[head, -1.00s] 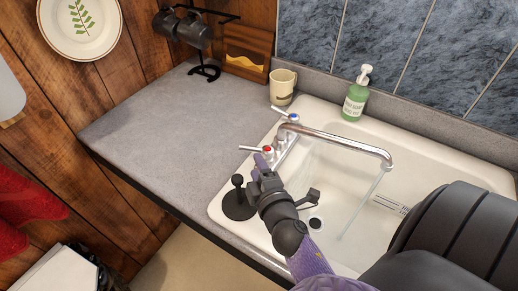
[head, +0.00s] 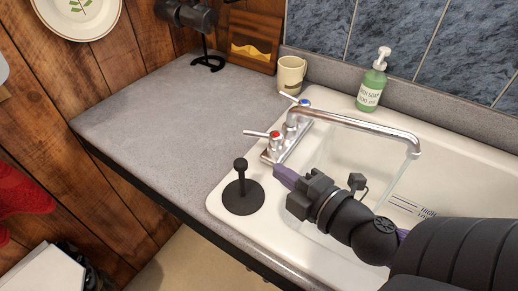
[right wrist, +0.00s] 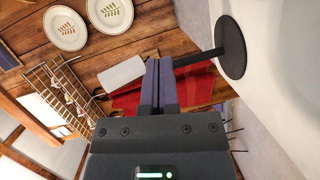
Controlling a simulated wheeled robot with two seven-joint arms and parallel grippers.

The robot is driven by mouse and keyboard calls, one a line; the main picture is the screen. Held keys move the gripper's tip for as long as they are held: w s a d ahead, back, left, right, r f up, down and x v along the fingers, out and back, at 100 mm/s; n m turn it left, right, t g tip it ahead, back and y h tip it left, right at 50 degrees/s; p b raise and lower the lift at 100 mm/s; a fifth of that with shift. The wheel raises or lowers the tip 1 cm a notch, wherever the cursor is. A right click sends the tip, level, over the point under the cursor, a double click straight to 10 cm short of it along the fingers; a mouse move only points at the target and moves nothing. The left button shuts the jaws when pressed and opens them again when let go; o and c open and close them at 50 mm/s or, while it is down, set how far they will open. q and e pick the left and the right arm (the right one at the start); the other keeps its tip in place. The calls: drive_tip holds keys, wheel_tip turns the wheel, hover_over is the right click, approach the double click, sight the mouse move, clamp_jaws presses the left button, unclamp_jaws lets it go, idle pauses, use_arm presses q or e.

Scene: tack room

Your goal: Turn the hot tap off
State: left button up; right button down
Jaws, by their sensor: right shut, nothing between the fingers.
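The hot tap (head: 275,138), a chrome handle with a red mark, stands on the near end of the faucet base. Its lever points left. The cold tap (head: 302,101) with a blue mark is behind it. My left gripper is not in view.
A black upright rod on a round base (head: 241,197) stands on the sink's left rim, close to my gripper; it also shows in the right wrist view (right wrist: 231,48). A mug (head: 291,74) and a green soap bottle (head: 371,84) stand behind. The grey counter (head: 170,110) at left is mostly clear.

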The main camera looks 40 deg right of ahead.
approach(248, 135)
drive_tip(key=w+a, duration=0.3)
drive_tip(key=shift+w+a+f+b, duration=0.15)
drive_tip(key=shift+w+b, duration=0.15)
drive_tip(key=shift+b, duration=0.1)
drive_tip(key=shift+w+d+f+b, duration=0.2)
drive_tip(key=shift+w+d, duration=0.2)
drive_tip(key=shift+w, duration=0.1)
drive_tip(key=shift+w+d+f+b, duration=0.2)
drive_tip(key=shift+w+d, duration=0.6)
drive_tip(key=shift+w, duration=0.05)
